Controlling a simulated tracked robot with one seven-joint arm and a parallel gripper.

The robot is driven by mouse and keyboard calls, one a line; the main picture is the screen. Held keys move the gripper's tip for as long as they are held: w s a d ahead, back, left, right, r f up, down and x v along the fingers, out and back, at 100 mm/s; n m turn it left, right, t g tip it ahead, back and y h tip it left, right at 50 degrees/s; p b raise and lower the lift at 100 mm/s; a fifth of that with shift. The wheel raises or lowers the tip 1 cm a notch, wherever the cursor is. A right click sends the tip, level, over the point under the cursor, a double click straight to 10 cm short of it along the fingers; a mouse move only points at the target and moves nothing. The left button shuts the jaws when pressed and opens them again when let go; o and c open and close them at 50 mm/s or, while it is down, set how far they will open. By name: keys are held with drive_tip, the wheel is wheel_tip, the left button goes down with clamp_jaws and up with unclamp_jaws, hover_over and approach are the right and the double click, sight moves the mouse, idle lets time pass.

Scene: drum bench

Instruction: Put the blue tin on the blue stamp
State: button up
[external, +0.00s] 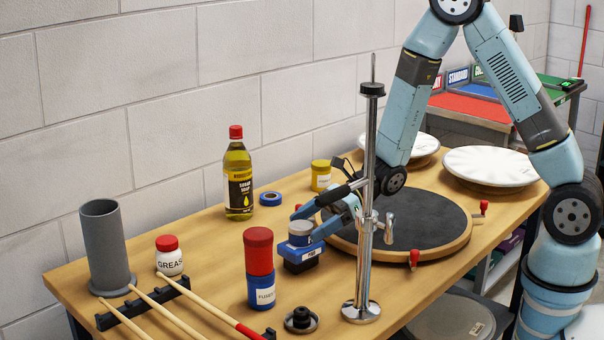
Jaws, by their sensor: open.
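The small blue tin (300,240) with a pale grey top is right above the blue stamp (297,265), a squat dark blue block with a white label. The tin appears to rest on the stamp, upright. My gripper (308,224) is open at the tin, with one blue finger behind it and one at its right front. Whether a finger touches the tin cannot be told from this view.
A chrome stand (370,200) rises in front of my wrist. A red-topped blue FUSES jar (262,293) stands at the front left. A round drum pad (425,232) lies to the right. An oil bottle (238,180) and blue tape roll (270,199) are behind.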

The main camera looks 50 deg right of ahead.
drive_tip(key=v, duration=0.9)
drive_tip(key=s+d+r+n+g+h, duration=0.3)
drive_tip(key=s+d+r+n+g, duration=0.1)
drive_tip(key=s+r+n, duration=0.75)
drive_tip(key=s+d+r+n+t+h, duration=0.2)
drive_tip(key=s+d+r+n+h, duration=0.3)
drive_tip(key=d, duration=0.3)
drive_tip(key=s+d+r+n+t+h, duration=0.3)
drive_tip(key=s+d+r+n+h, duration=0.1)
drive_tip(key=s+d+r, duration=0.3)
drive_tip(key=d+n, duration=0.1)
drive_tip(key=d, duration=0.1)
drive_tip(key=shift+d+h, duration=0.25)
drive_tip(key=shift+h, duration=0.15)
